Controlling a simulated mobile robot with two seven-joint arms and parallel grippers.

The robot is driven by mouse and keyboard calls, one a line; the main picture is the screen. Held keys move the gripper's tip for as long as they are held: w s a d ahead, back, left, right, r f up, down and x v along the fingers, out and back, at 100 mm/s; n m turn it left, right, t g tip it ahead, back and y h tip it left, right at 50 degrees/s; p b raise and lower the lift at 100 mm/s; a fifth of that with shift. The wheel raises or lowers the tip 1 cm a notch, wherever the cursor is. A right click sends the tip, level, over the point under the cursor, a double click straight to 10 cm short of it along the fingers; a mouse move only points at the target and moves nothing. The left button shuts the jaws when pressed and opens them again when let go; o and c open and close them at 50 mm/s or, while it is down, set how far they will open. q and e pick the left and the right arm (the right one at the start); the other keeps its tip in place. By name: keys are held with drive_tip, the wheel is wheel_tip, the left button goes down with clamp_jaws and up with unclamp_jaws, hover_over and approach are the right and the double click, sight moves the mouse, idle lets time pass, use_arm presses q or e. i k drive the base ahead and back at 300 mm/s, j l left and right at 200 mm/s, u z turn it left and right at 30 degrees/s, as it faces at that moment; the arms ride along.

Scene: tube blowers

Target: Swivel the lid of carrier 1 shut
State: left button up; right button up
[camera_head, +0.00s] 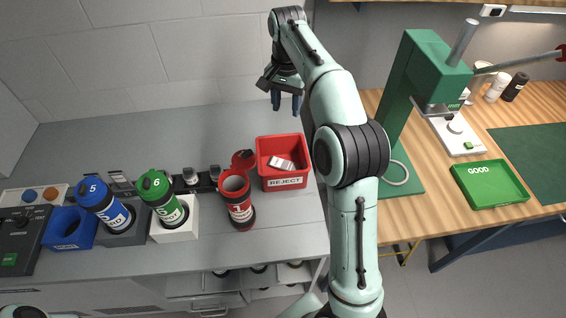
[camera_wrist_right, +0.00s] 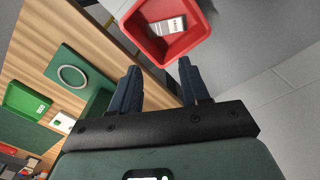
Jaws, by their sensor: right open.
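Carrier 1 (camera_head: 238,205) is a red cylinder with a dark band and a "1" label, standing on the grey bench in the head view. Its top is open. Its round red lid (camera_head: 243,159) is swung out to the side behind the mouth, close to the reject bin. My right gripper (camera_head: 285,102) is open and empty, above the bench behind the bin and apart from the lid. Its two dark blue fingers show in the right wrist view (camera_wrist_right: 158,80), with nothing between them. Carrier 1 is not visible in that view. My left gripper is not in view.
A red REJECT bin (camera_head: 284,183) holding a small white item stands right of carrier 1; it also shows in the wrist view (camera_wrist_right: 168,51). Blue carrier 5 (camera_head: 103,203) and green carrier 6 (camera_head: 162,198) stand left. A green press (camera_head: 409,85) and GOOD tray (camera_head: 489,184) are right.

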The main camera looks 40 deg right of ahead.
sight(245, 160)
drive_tip(key=k+j, duration=0.75)
drive_tip(key=j, duration=0.2)
